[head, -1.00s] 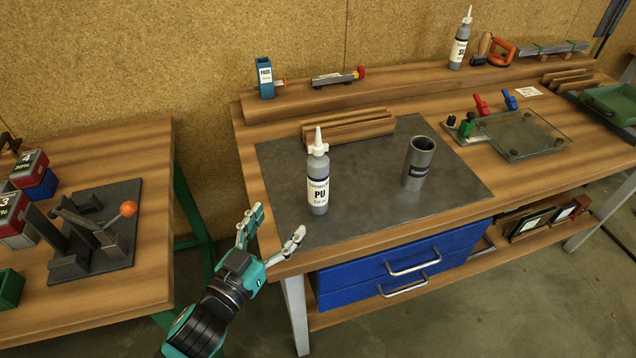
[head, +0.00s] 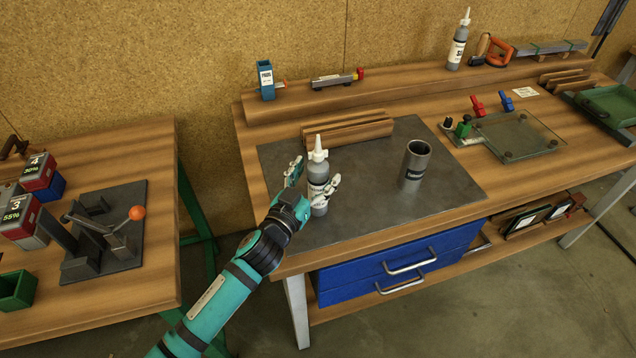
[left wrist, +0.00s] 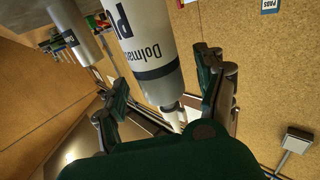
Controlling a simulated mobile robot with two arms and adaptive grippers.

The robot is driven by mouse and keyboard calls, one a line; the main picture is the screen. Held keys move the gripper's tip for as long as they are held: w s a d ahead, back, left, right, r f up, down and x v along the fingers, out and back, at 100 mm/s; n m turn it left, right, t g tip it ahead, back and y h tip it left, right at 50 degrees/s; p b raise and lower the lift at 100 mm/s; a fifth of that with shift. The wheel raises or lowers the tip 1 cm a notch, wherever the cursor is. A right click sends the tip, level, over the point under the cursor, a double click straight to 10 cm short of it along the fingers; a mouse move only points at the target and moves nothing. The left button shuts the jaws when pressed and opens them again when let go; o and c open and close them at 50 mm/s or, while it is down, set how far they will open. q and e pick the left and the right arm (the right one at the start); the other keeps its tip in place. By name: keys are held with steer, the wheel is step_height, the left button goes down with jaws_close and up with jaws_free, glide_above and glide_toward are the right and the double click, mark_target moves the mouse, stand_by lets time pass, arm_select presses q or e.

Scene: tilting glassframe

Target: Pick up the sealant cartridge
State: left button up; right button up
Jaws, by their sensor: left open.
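The sealant cartridge (head: 318,170) is a grey bottle with a white cone nozzle and a white label. It stands upright on the dark mat (head: 275,215) on the right-hand bench. My left gripper (head: 314,181) is open, with one finger on each side of the cartridge in the head view. In the left wrist view the cartridge (left wrist: 146,45) appears large between the open fingers (left wrist: 165,92), its label partly readable. I cannot tell whether a finger touches it. A second, similar bottle (head: 458,42) stands on the raised back shelf. My right gripper is not in view.
A grey metal cup (head: 415,165) stands on the mat to the right of the cartridge. Wooden strips (head: 348,128) lie behind it. A glass plate with clamps (head: 520,135) is further right. The mat's front area is clear. A fixture with an orange knob (head: 137,213) sits on the left bench.

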arm_select(q)
steer(key=shift+w+d+f, duration=0.15)
steer(key=shift+w+d, duration=0.25)
steer(key=shift+w, duration=0.2)
jaws_close()
